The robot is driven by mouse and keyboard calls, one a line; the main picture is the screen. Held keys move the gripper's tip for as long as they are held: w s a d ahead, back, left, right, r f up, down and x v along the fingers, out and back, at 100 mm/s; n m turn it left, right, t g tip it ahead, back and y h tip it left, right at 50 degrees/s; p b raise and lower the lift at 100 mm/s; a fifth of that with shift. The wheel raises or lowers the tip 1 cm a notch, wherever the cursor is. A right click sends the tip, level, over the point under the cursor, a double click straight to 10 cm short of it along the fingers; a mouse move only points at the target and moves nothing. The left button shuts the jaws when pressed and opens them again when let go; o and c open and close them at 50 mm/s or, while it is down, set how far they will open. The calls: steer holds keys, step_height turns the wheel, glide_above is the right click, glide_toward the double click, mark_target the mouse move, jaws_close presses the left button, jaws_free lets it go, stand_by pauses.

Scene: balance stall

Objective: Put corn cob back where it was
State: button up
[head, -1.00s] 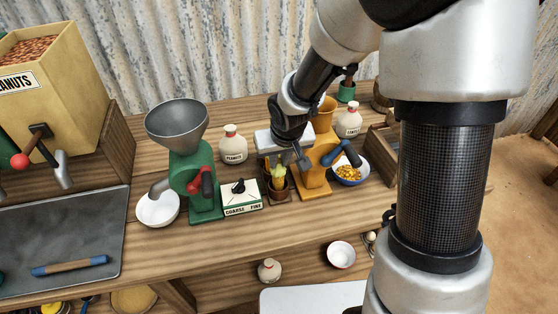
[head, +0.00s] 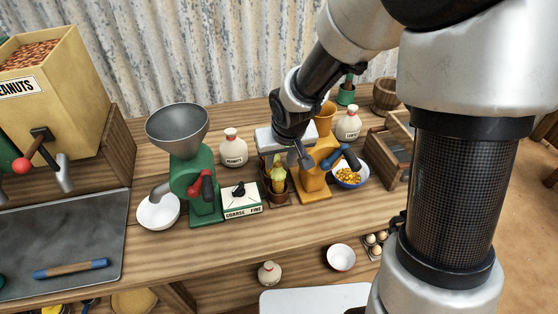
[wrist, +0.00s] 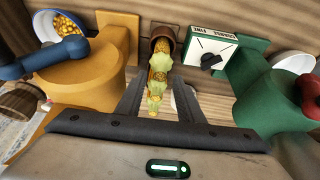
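The corn cob (head: 278,172), yellow with pale green husk, stands in a small brown pot (head: 279,197) between the green mill and the orange mill. In the wrist view the cob (wrist: 157,84) has its lower end in the mouth of the pot (wrist: 163,32). In the head view my gripper (head: 303,158) is just above and beside the cob, partly hidden by my wrist.
The green mill (head: 201,185) with its coarse-fine box (head: 242,199) stands close on the left. The orange mill (head: 314,175) is close on the right, before a bowl of corn kernels (head: 348,175). A peanuts jar (head: 233,148) stands behind. The front counter strip is clear.

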steer(key=s+d+r+m+h+p, duration=0.1)
steer(key=s+d+r, duration=0.2)
steer(key=s+r, duration=0.35)
steer(key=s+d+r+p, duration=0.1)
steer(key=s+d+r, duration=0.2)
steer(key=r, duration=0.7)
steer(key=s+d+r, duration=0.2)
steer(key=s, duration=0.3)
steer(key=s+d+r+m+t, duration=0.1)
steer(key=s+d+r, duration=0.1)
steer(key=s, duration=0.4)
steer(key=shift+r, duration=0.65)
steer(key=shift+r, duration=0.1)
step_height(320, 180, up, 3)
steer(key=p, duration=0.3)
steer(key=shift+r, duration=0.15)
